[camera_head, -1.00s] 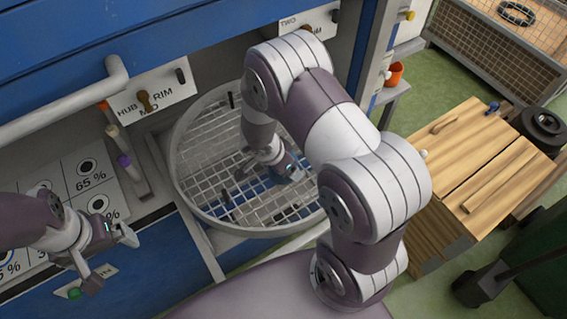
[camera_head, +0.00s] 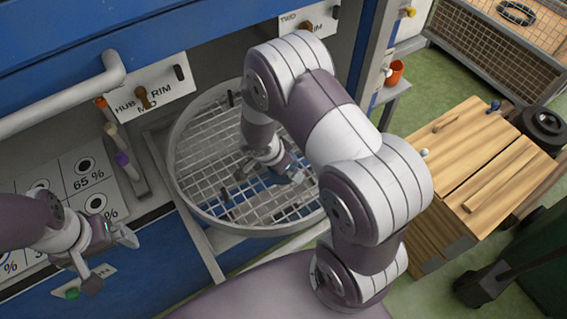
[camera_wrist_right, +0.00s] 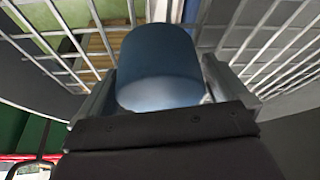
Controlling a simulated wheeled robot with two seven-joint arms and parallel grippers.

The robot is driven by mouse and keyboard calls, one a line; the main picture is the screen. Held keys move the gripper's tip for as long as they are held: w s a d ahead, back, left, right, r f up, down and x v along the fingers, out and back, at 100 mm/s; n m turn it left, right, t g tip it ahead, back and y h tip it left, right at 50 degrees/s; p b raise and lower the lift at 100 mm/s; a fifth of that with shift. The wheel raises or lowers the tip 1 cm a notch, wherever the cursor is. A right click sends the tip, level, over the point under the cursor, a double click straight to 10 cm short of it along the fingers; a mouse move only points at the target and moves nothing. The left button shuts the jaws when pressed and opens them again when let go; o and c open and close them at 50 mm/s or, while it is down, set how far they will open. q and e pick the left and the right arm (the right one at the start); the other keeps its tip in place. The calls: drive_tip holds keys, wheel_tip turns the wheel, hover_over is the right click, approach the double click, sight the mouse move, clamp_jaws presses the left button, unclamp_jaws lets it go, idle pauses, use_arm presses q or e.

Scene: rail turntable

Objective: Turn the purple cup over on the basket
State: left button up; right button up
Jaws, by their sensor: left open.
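The basket (camera_head: 176,180) is a round grey wire-mesh tray with a raised rim, in the middle of the head view. My right gripper (camera_head: 270,168) reaches down over its mesh. In the right wrist view a rounded cup (camera_wrist_right: 162,62) sits between the two fingers, which seem to touch both its sides. The cup looks dull blue there rather than purple. A pale edge shows at its near end; how it meets the mesh is hidden. My left gripper (camera_head: 110,260) is open and empty at the lower left, away from the basket.
Several marker-like sticks (camera_head: 115,135) stand in a rack left of the basket, near a panel of percent labels (camera_head: 80,180). A white handle bar (camera_head: 65,105) runs above. A wooden-topped cabinet (camera_head: 480,165) and an orange cup (camera_head: 396,72) are to the right.

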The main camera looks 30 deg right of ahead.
drive_tip(key=v, duration=1.2)
drive_tip(key=shift+a+r, duration=0.15)
drive_tip(key=shift+r, duration=0.2)
drive_tip(key=shift+s, duration=0.1)
drive_tip(key=s+a+r+n+y, duration=0.1)
drive_tip(key=s+n+y, duration=0.3)
drive_tip(key=n, duration=1.1)
drive_tip(key=s+r, duration=0.1)
drive_tip(key=s, duration=0.2)
drive_tip(key=shift+s+r, duration=0.35)
drive_tip(key=shift+r, duration=0.05)
drive_tip(key=shift+a, duration=0.15)
